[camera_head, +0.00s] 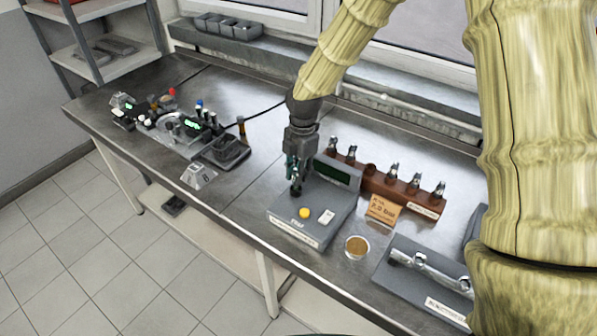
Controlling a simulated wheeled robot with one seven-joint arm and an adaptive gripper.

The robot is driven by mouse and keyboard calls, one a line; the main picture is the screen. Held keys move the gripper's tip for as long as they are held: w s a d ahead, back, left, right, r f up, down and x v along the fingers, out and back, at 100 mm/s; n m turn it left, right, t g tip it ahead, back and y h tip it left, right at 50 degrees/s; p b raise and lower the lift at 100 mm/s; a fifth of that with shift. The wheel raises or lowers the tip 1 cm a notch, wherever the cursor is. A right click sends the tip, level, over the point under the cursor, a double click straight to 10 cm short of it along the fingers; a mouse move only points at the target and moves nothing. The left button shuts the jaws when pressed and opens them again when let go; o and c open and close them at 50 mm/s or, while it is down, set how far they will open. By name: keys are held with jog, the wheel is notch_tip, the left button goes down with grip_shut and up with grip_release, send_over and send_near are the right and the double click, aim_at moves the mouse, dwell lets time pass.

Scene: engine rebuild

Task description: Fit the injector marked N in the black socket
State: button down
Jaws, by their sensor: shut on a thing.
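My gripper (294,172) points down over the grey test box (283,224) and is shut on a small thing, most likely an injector. The fingers hide most of it and no letter can be read. A dark, socket-like part (296,191) sits on the box top directly under the fingers. I cannot tell whether the held thing touches it or is in it. The brown wooden rack (425,208) behind and to the right holds several upright metal injectors (392,172). One rack place, near the middle, looks empty. Their markings are too small to read.
The test box has a green display (337,172), a yellow button (304,213) and a white switch (326,216). A "3.0 bar" card (382,210), a round cup (357,247) and a metal rail (431,270) lie to the right. Black equipment (181,128) stands left.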

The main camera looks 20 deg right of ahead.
jog(key=shift+f, duration=0.85)
dwell(1.3)
jog(key=c, duration=1.2)
grip_release()
jog(key=shift+c, duration=0.2)
jog(key=shift+r, duration=0.15)
jog(key=shift+r+p, duration=2.95)
jog(key=shift+r, duration=0.65)
